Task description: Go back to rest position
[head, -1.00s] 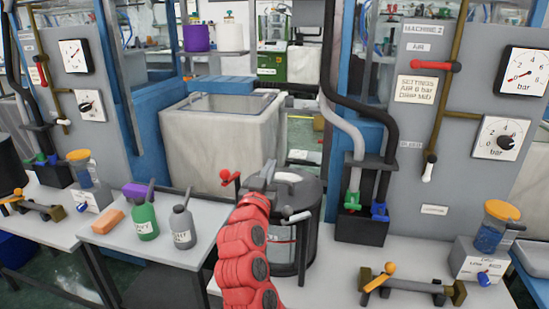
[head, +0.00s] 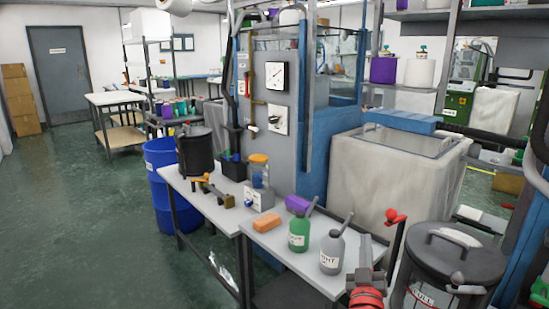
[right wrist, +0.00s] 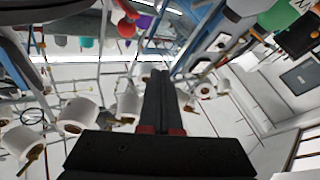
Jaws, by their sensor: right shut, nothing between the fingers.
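My right gripper (head: 366,262) shows at the bottom of the head view, right of the grey bottle, with my red wrist below it. It holds nothing. In the right wrist view its two dark fingers (right wrist: 158,100) lie together, pointing up the picture. My left gripper is in neither view. A grey lidded drum (head: 450,262) with a handle on top stands just right of my right gripper, and a red-knobbed lever (head: 392,215) stands between them in the picture.
A table (head: 262,240) at the centre holds a green bottle (head: 299,232), a grey bottle (head: 333,250) and an orange block (head: 267,223). A large pale tank (head: 395,175) stands behind. A blue barrel (head: 165,190) stands left. Open green floor (head: 80,220) lies at the left.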

